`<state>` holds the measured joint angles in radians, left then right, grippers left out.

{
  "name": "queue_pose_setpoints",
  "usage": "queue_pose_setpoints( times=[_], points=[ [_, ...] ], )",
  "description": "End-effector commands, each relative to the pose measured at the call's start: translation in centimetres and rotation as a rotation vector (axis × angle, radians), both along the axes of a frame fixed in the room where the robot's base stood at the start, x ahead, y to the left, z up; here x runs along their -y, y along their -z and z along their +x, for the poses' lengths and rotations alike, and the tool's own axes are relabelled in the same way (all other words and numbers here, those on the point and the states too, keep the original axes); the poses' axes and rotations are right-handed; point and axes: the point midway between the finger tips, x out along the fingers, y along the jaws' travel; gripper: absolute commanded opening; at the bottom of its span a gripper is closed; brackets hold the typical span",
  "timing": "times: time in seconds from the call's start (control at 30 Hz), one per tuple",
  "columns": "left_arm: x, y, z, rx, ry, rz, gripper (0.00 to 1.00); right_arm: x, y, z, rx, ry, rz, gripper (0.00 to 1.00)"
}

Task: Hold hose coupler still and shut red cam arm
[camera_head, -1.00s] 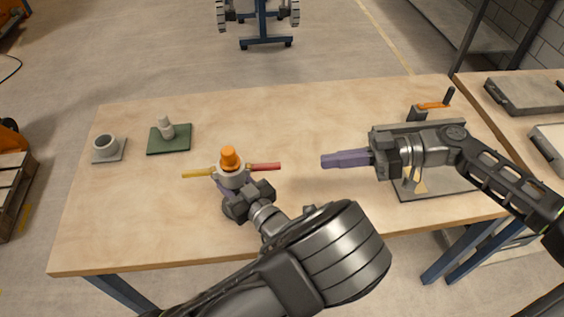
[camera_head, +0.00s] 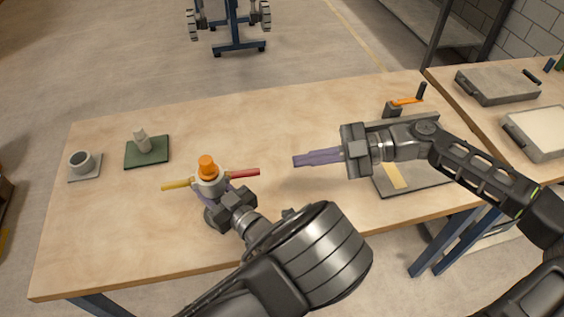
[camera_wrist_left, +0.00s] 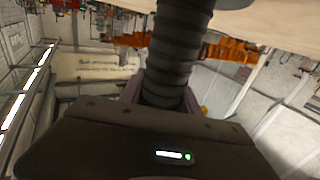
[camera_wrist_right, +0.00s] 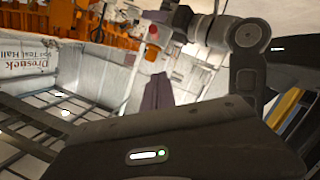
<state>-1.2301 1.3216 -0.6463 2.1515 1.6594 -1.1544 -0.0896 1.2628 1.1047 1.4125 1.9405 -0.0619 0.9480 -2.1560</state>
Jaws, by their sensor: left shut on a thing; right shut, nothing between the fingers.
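The hose coupler (camera_head: 213,184) stands upright on the table, a pale grey body with an orange cap (camera_head: 207,165). Its yellow cam arm (camera_head: 176,185) sticks out to the left. Its red cam arm (camera_head: 245,172) sticks out to the right. My left gripper (camera_head: 207,195) is shut on the coupler from the near side; its fingers are partly hidden. In the left wrist view a dark ribbed hose (camera_wrist_left: 180,50) passes between its fingers. My right gripper (camera_head: 296,161) is shut and empty, pointing left, a short gap right of the red arm's tip. Its purple fingers also show in the right wrist view (camera_wrist_right: 157,92).
A green plate (camera_head: 147,157) with a pale fitting and a grey cup (camera_head: 81,160) stand at the left. A dark tray (camera_head: 425,178) lies under my right arm, with an orange-handled part (camera_head: 406,101) behind it. The table's middle back is clear.

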Motion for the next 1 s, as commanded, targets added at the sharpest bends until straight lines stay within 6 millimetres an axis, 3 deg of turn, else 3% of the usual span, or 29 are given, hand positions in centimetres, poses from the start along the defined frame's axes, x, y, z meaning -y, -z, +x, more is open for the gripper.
queue_pose_setpoints(
  times=[0.27,0.57,0.8,1.0],
  points=[
    [0.0,0.0,0.0,0.001,0.0,0.001,0.0,-3.5,0.6,-0.2,-0.001,-0.005,0.0,0.0],
    [0.0,0.0,0.0,0.001,0.0,0.001,0.0,-9.5,1.8,-0.4,-0.002,-0.005,0.001,0.0],
    [0.0,0.0,0.0,0.001,0.0,0.001,0.0,-9.8,4.5,1.5,-0.002,0.0,0.001,0.0],
    [0.0,0.0,0.0,0.001,0.0,0.001,0.0,-9.8,5.1,2.0,-0.001,0.0,0.0,0.0]
  ],
)
